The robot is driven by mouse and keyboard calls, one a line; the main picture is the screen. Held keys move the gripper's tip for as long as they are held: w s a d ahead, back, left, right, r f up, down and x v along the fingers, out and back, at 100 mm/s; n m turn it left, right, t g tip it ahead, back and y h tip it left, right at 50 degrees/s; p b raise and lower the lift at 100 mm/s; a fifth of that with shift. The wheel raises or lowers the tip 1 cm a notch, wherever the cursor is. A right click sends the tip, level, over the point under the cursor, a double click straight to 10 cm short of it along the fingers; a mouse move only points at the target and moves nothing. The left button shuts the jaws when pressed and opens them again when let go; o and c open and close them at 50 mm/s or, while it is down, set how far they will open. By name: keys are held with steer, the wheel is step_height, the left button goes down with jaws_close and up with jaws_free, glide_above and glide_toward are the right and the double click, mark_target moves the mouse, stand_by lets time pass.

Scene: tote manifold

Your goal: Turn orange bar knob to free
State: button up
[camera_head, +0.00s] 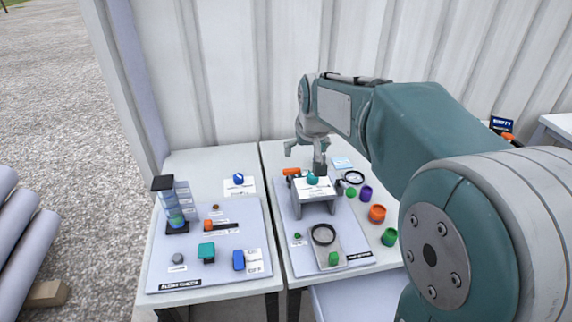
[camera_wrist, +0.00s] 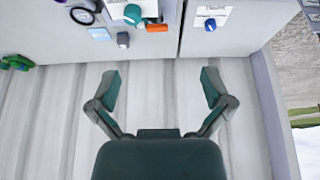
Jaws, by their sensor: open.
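An orange bar (camera_head: 291,172) shows on the right panel, just behind the small raised stand. It also shows at the top of the wrist view (camera_wrist: 157,28), beside a teal knob (camera_wrist: 132,14). A second orange piece (camera_head: 208,225) sits on the left panel beside a white label. I cannot tell which is the bar knob, nor read its setting. My gripper (camera_head: 303,158) is above the back of the right table, near the first orange bar. In the wrist view its fingers (camera_wrist: 161,85) are spread wide with nothing between them.
The raised stand (camera_head: 315,189) bears a teal knob (camera_head: 312,178). A clear column (camera_head: 175,208) stands at the left. Orange (camera_head: 377,213) and green (camera_head: 389,237) cylinders stand at the right. A corrugated wall (camera_head: 225,70) closes the back. A blue knob (camera_head: 238,178) sits on the left table.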

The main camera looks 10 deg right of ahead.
steer(key=w+d+f, duration=0.2)
steer(key=w+f, duration=0.5)
steer(key=w, duration=0.4)
glide_toward(292, 169)
steer(key=shift+g, duration=0.3)
steer(key=x, duration=0.8)
steer(key=shift+w, duration=0.25)
steer(key=shift+w+a+f, duration=0.25)
steer(key=shift+w+f, duration=0.05)
steer(key=shift+f, duration=0.3)
steer(key=shift+d, duration=0.1)
steer(key=shift+d, duration=0.1)
